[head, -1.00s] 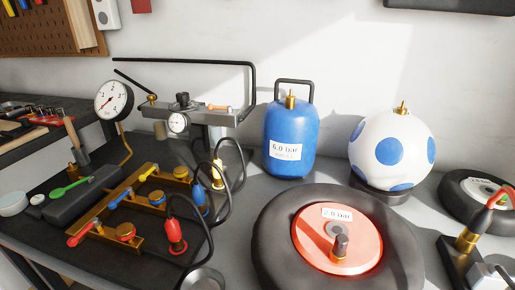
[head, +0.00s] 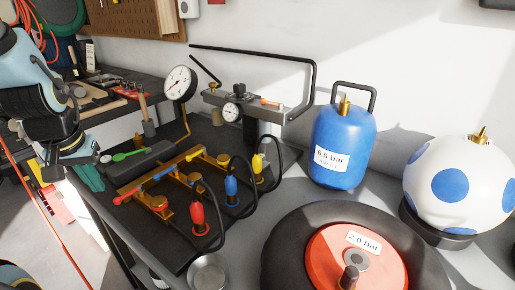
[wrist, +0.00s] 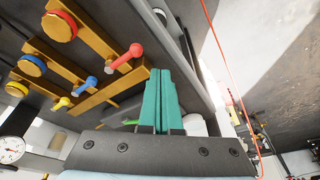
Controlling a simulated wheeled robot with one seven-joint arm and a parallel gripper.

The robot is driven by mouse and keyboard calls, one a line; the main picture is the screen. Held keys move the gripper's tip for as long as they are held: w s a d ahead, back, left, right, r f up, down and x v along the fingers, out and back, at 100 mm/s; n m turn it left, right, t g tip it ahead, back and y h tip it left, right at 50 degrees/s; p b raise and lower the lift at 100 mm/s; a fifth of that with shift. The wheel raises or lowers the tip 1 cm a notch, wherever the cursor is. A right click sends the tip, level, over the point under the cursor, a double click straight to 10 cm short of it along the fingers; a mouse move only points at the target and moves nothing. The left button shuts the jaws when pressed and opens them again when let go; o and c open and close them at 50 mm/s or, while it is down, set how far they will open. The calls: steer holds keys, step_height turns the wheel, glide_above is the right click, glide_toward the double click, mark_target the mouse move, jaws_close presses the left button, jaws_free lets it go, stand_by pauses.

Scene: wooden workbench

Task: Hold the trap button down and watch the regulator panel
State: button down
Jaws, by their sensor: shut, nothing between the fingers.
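The regulator panel is the grey bar (head: 270,107) at the back of the black mat, with a small white gauge (head: 232,112), a dark knob and an orange lever. I cannot tell for sure which part is the trap button. My gripper (head: 88,177) is at the left edge of the bench, with teal fingers shut and empty. In the wrist view its closed fingers (wrist: 162,100) point past the brass manifold (wrist: 80,55), which carries red, blue and yellow levers. The gripper appears apart from the manifold, near the green spoon (head: 128,155) and dark block.
A large pressure gauge (head: 180,83) stands on a brass pipe behind the manifold. Hoses with red, blue and yellow connectors loop over the mat. A blue tank (head: 343,150), a spotted ball (head: 462,185) and a wheel (head: 290,240) fill the right side. A red cord (head: 45,215) hangs left.

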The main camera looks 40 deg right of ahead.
steer(key=s+d+r+m+h, duration=0.2)
steer(key=s+d+m, duration=0.1)
steer(key=d, duration=0.7)
steer(key=s+d+r+m+h+p, duration=0.1)
steer(key=s+d+r+m+h, duration=0.1)
steer(key=d, duration=0.9)
steer(key=s+d+r+m+h+p, duration=0.1)
steer(key=s+d+r+m+h, duration=0.2)
steer(key=d, duration=0.7)
steer(key=shift+s+d+m+g+h, duration=0.3)
steer(key=shift+s+m+g+h, duration=0.15)
steer(key=shift+m, duration=0.55)
steer(key=shift+f, duration=0.1)
steer(key=x, duration=0.7)
steer(key=a+f+x, duration=0.1)
steer(key=x, duration=0.3)
steer(key=shift+s+d+f+p, duration=0.1)
steer(key=shift+d+f+p, duration=0.05)
steer(key=shift+f+p, duration=0.15)
steer(key=shift+f, duration=0.85)
